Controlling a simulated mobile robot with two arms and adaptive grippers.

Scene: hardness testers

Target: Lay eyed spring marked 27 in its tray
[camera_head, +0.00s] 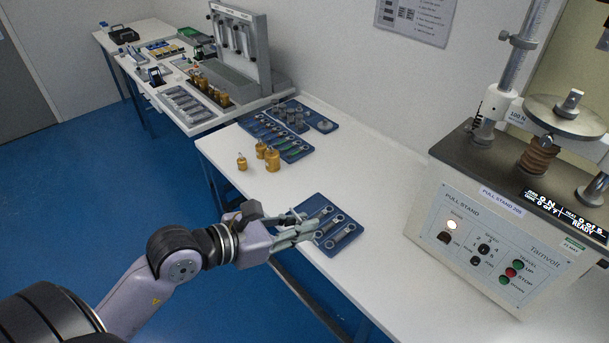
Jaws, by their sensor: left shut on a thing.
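My left gripper (312,230) reaches in from the left to the near-left edge of a small blue tray (352,240) on the white table. Its fingers are shut on what seems to be an eyed spring, mostly hidden by the fingers. Several grey metal pieces with ringed ends, which look like eyed springs (339,237), lie slantwise in this tray. No number can be read on any of them, so I cannot tell which is marked 27. I cannot tell whether the held piece touches the tray. My right gripper is not in view.
The pull stand (510,235) stands at the right. Brass weights (273,160) stand behind the small tray. Farther back are a larger blue tray (297,153) of parts and a grey rack (240,45). The white table (375,190) is bare between tray and stand.

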